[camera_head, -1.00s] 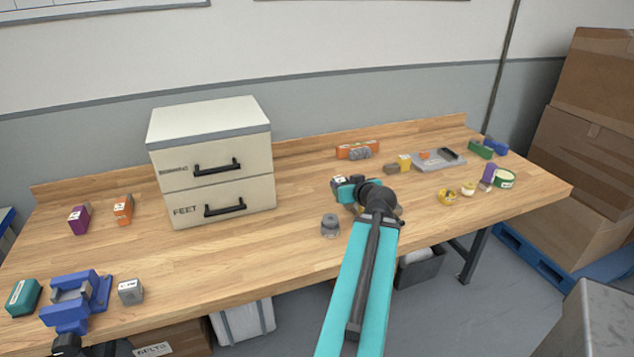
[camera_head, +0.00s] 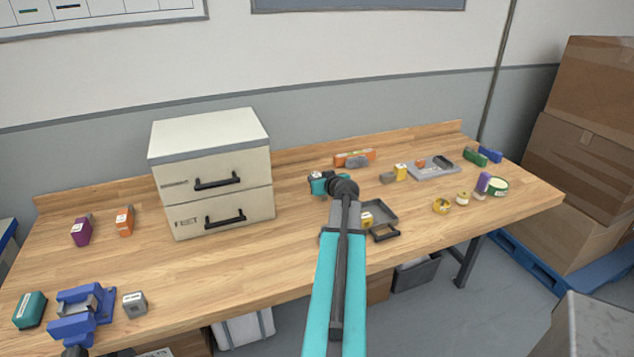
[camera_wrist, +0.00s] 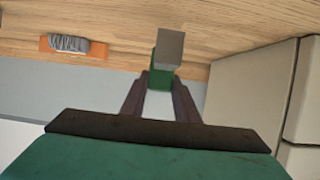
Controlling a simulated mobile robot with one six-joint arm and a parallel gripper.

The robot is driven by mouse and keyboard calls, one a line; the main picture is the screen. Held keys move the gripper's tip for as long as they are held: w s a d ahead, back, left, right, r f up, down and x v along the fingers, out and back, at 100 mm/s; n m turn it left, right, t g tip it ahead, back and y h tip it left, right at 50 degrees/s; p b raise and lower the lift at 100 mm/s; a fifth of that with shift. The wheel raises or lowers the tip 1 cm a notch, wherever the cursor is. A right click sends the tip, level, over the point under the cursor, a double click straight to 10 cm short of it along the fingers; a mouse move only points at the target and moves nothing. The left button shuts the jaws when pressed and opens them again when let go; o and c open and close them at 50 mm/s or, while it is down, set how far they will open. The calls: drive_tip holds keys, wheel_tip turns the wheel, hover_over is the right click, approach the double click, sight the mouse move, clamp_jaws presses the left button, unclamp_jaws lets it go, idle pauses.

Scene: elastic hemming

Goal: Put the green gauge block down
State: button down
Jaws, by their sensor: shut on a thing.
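The green gauge block (camera_wrist: 161,80) shows in the wrist view, with a plain grey face (camera_wrist: 170,47) at its far end. My gripper (camera_wrist: 160,84) is shut on it, one finger on each side. The wooden bench top lies beyond the block; I cannot tell whether the block touches it. In the head view my gripper (camera_head: 320,183) is over the middle of the bench, right of the drawer cabinet. The held block is hidden there behind my wrist.
The two-drawer cabinet (camera_head: 268,150) stands left of my gripper. An orange thing (camera_head: 366,154) lies behind it. A dark tray (camera_head: 391,214) holding a yellow block (camera_head: 366,219) is to the right. A grey tray (camera_head: 436,173) lies farther right. Bench left of the gripper, before the cabinet, is clear.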

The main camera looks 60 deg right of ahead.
drive_tip(key=shift+w+d, duration=0.3)
drive_tip(key=shift+w, duration=0.35)
drive_tip(key=shift+f, duration=0.1)
drive_tip(key=shift+f+p, duration=0.8)
drive_tip(key=shift+f, duration=0.9)
drive_tip(key=shift+f, duration=0.15)
drive_tip(key=c, duration=1.4)
unclamp_jaws()
drive_tip(key=shift+o, duration=0.2)
drive_tip(key=shift+r, duration=0.2)
